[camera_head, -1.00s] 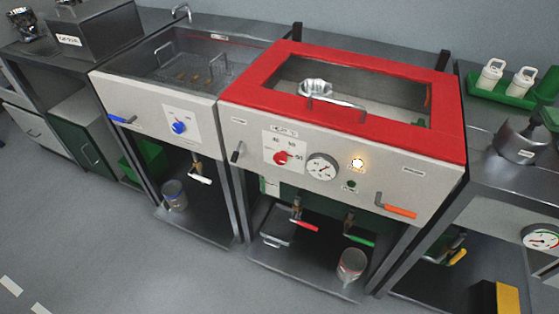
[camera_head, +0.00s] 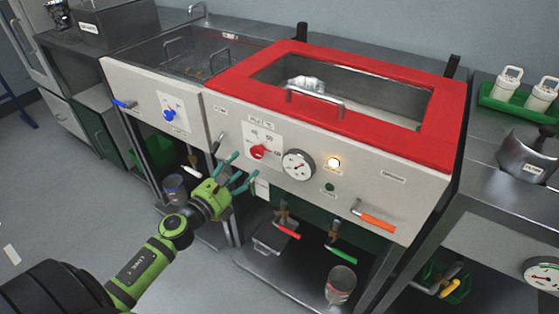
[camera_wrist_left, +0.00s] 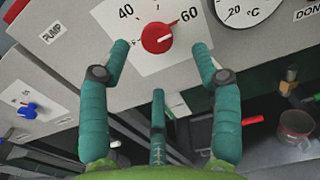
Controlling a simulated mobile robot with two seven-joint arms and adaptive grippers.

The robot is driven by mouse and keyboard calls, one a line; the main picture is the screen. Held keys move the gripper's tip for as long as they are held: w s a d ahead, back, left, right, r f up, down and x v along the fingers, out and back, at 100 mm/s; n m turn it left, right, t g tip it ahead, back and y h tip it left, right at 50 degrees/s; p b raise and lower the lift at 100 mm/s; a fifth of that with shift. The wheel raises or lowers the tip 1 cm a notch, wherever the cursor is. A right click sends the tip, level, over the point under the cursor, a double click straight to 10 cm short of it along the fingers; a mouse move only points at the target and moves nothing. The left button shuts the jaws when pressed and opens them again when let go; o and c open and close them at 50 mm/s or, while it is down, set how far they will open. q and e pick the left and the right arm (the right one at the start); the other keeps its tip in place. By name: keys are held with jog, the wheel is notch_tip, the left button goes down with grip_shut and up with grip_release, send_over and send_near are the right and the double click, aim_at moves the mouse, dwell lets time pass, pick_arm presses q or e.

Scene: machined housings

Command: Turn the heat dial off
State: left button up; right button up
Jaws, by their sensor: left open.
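The heat dial is a round red knob (camera_head: 259,152) on a white scale plate on the front panel of the red-topped tank. My left gripper (camera_head: 235,172), with teal fingers, is in front of the panel, below and left of the knob. In the wrist view the open gripper (camera_wrist_left: 162,62) has fingers spread on either side below the knob, apparently not touching it. My right gripper is not in view.
A temperature gauge (camera_head: 298,164) and a lit lamp (camera_head: 334,162) are right of the knob. A black lever (camera_head: 217,142) is close on its left. A blue dial (camera_head: 169,114) is on the neighbouring tank. Red-handled (camera_head: 288,231) and green-handled (camera_head: 341,254) taps are below.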

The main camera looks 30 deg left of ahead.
aim_at(255, 154)
pick_arm(q)
jog(key=w+p, duration=0.1)
jog(key=w, duration=0.5)
jog(key=shift+w+r, duration=0.1)
jog(key=shift+w, duration=0.3)
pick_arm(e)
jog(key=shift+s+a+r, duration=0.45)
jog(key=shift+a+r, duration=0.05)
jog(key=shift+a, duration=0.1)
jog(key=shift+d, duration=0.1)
pick_arm(q)
jog(key=shift+c, duration=0.8)
jog(key=c, duration=1)
